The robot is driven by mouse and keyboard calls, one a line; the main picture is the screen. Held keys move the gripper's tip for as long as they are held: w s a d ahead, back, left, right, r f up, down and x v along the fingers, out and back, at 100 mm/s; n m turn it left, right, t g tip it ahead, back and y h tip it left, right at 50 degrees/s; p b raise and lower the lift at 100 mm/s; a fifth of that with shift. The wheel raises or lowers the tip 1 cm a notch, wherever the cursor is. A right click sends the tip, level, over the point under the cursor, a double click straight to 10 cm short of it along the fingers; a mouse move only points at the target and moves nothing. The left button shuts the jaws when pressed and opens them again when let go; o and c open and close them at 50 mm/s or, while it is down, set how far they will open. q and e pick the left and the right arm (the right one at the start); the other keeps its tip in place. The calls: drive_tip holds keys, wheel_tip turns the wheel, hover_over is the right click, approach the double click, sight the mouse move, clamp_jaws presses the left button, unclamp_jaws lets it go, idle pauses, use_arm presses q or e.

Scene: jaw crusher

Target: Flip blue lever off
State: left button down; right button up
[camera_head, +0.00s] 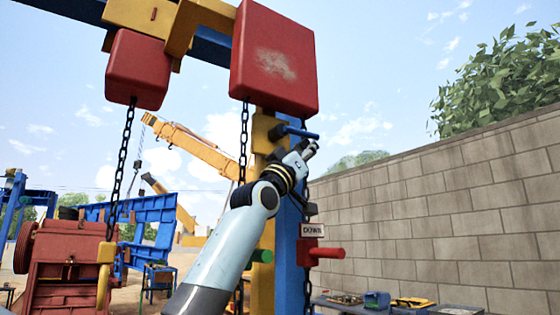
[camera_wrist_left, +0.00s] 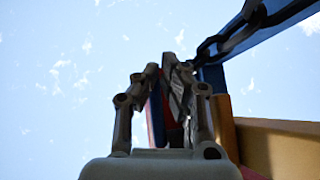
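The blue lever (camera_head: 300,132) sticks out sideways from the upper part of the yellow and blue post, just below the large red block. My left gripper (camera_head: 310,148) is raised in front of the post, close below the lever's free end in the head view. Whether they touch cannot be told. In the left wrist view my left gripper (camera_wrist_left: 161,68) has its fingers drawn in, tips close together. Red and dark blue show between the fingers, but no lever is clearly held. My right gripper is in neither view.
A red lever (camera_head: 328,253) and a green lever (camera_head: 262,256) stand lower on the post, near a "DOWN" sign (camera_head: 312,230). Chains hang from the red blocks (camera_head: 275,60). A block wall (camera_head: 440,210) stands right; a table with tools (camera_head: 400,303) is below.

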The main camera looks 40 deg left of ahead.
use_arm(q)
drive_tip(key=shift+s, duration=0.1)
drive_tip(key=v, duration=1.2)
idle(0.6)
